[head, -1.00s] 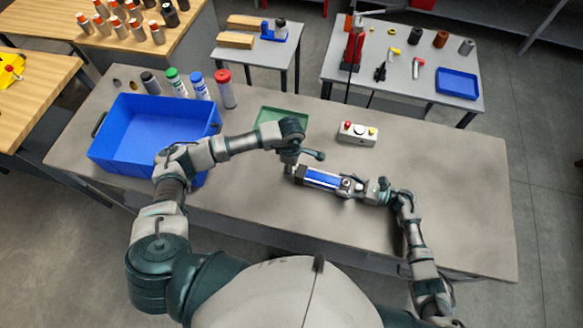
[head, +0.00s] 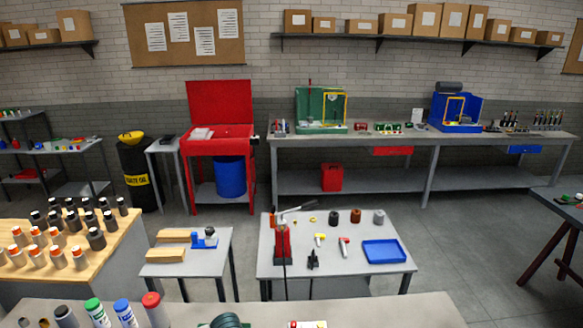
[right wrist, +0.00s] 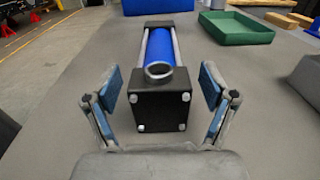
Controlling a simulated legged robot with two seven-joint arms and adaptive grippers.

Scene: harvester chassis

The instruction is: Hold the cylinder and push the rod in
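The cylinder (right wrist: 174,48) shows only in the right wrist view, lying on the grey bench. It has a blue barrel, silver tie rods and a black square end block (right wrist: 162,108) facing my right gripper. A silver ring-shaped part (right wrist: 160,71) sits on top near this end. My right gripper (right wrist: 160,92) is open, with one finger on each side of the end block and visible gaps. The rod cannot be made out, and the cylinder's far end is unclear. The head view looks over the bench, so the cylinder and both grippers are out of it.
A green tray (right wrist: 236,27) and a blue bin (right wrist: 158,5) stand beyond the cylinder. Several capped bottles (head: 124,313) line the bench's far edge. Behind are a small table with a red press (head: 282,243) and a blue tray (head: 384,251).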

